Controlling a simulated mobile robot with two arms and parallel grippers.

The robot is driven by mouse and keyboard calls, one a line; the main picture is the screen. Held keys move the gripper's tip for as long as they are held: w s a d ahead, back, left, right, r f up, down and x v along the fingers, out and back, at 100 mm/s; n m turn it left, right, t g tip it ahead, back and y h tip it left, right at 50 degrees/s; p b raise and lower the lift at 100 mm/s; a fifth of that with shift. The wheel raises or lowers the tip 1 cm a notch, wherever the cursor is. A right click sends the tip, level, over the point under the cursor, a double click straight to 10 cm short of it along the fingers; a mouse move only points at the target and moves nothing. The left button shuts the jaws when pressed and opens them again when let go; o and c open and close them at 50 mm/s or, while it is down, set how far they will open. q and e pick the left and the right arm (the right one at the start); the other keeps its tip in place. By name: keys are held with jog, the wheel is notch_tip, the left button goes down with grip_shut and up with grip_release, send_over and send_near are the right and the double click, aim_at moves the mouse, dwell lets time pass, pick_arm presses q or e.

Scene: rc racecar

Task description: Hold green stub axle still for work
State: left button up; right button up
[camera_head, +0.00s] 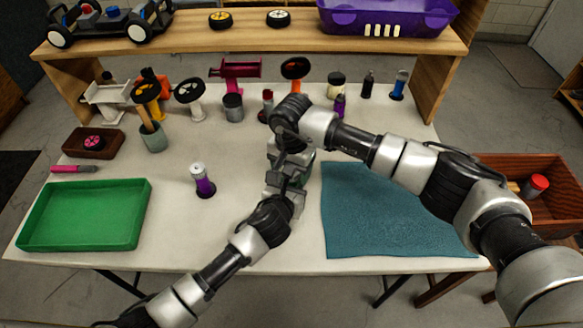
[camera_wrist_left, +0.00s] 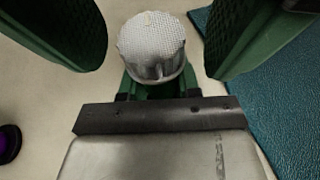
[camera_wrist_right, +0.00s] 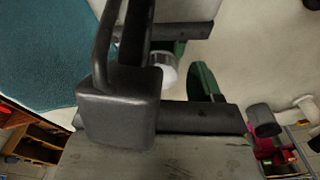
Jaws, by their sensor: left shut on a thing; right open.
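The stub axle shows by its silver knurled cap (camera_wrist_left: 152,45) in the left wrist view, between my left gripper's green-sided fingers. The cap also shows in the right wrist view (camera_wrist_right: 163,72); the body below is mostly hidden. My left gripper (camera_head: 291,168) is shut on the axle near the middle of the table, left of the teal mat. My right gripper (camera_head: 289,142) is open just behind it, close to the axle. Whether it touches the axle I cannot tell. In the head view, the two grippers hide most of the axle.
A purple stub axle (camera_head: 203,181) stands to the left. A green tray (camera_head: 84,246) lies front left, a teal mat (camera_head: 390,220) on the right. Several parts line the table's back, including a grey cup (camera_head: 154,138). A wooden crate (camera_head: 545,213) stands right of the table.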

notch_tip(320, 180, up, 12)
dwell(0.6)
jog(key=shift+w+d, duration=0.1)
jog(key=shift+w, duration=0.1)
notch_tip(320, 180, down, 12)
dwell(0.6)
jog(key=shift+c, duration=0.2)
